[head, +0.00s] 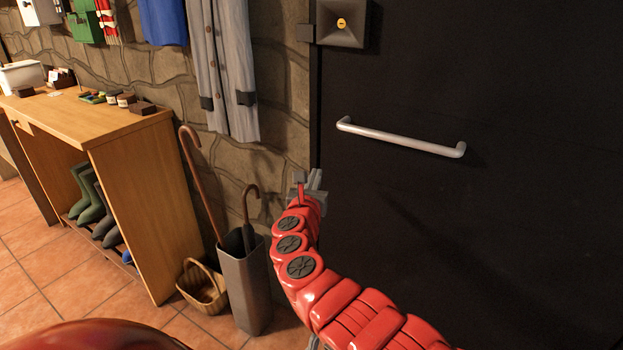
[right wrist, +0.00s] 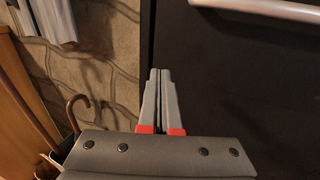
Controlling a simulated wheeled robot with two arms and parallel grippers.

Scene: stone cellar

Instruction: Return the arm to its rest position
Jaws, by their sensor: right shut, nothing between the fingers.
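My red right arm reaches up from the lower right in the head view. Its gripper (head: 309,184) is in front of the left edge of a black door (head: 480,220), below and left of the door's silver bar handle (head: 400,138). In the right wrist view the two grey fingers (right wrist: 159,88) lie together, shut and empty. The handle (right wrist: 270,10) shows at the top right there, apart from the fingers. My left gripper is not in view.
A wooden bench (head: 130,180) with small items stands at the left, boots (head: 90,200) under it. A grey umbrella stand (head: 243,285) and wicker basket (head: 203,288) are left of my arm. A grey coat (head: 222,65) hangs on the stone wall. A boxy fixture (head: 342,35) is above the handle.

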